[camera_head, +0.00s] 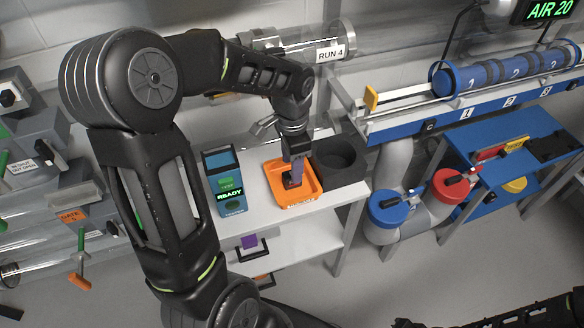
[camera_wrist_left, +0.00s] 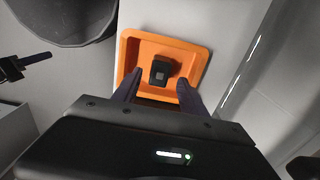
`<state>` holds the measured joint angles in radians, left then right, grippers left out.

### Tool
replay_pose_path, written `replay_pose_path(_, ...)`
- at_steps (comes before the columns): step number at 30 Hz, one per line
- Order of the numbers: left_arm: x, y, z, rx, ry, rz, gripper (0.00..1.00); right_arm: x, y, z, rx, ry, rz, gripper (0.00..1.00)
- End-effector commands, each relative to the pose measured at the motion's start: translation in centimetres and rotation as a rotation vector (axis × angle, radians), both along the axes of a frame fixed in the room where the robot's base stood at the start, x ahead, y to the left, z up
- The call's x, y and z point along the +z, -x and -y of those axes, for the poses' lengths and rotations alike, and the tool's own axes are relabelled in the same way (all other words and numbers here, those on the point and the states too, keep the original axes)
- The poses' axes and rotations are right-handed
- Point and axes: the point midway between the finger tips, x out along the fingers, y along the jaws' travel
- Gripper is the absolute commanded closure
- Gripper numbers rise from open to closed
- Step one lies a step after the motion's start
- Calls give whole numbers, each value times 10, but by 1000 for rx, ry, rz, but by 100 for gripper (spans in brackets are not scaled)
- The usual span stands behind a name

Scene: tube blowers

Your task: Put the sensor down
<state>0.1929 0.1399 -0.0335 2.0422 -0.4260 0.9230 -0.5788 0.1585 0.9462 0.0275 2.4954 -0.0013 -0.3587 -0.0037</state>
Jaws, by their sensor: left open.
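The sensor (camera_wrist_left: 160,72), a small black block with a grey square on top, lies in the orange tray (camera_wrist_left: 198,48) in the left wrist view. In the head view the orange tray (camera_head: 274,188) sits on the white table, and my gripper largely hides the sensor there. My left gripper (camera_wrist_left: 158,80) is open, pointing down into the tray. Its two fingers stand on either side of the sensor, with gaps visible between them and it. It also shows in the head view (camera_head: 294,180). No right gripper jaws can be made out; only dark arm parts show at the bottom right.
A clear tube marked RUN 4 (camera_head: 290,45) runs behind. Blue (camera_head: 388,208) and red (camera_head: 450,186) ringed pipe ends stand to the right.

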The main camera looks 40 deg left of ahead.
Motion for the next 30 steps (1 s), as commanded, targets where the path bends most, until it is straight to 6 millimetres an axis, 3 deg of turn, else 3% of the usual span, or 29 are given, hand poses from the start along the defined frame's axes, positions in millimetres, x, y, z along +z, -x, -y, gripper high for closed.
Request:
replay_pose_path(6, 49, -1, 0, 0, -1, 4, 50, 9, 0, 0, 0, 0, 0, 100)
replay_pose_path(12, 83, -1, 0, -1, 0, 2, 50, 13, 0, 0, 0, 0, 0, 100)
replay_pose_path(18, 93, 0, 0, -1, 0, 0, 50, 14, 0, 0, 0, 0, 0, 100)
replay_pose_path(30, 93, 0, 0, -1, -1, -1, 50, 14, 0, 0, 0, 0, 0, 100)
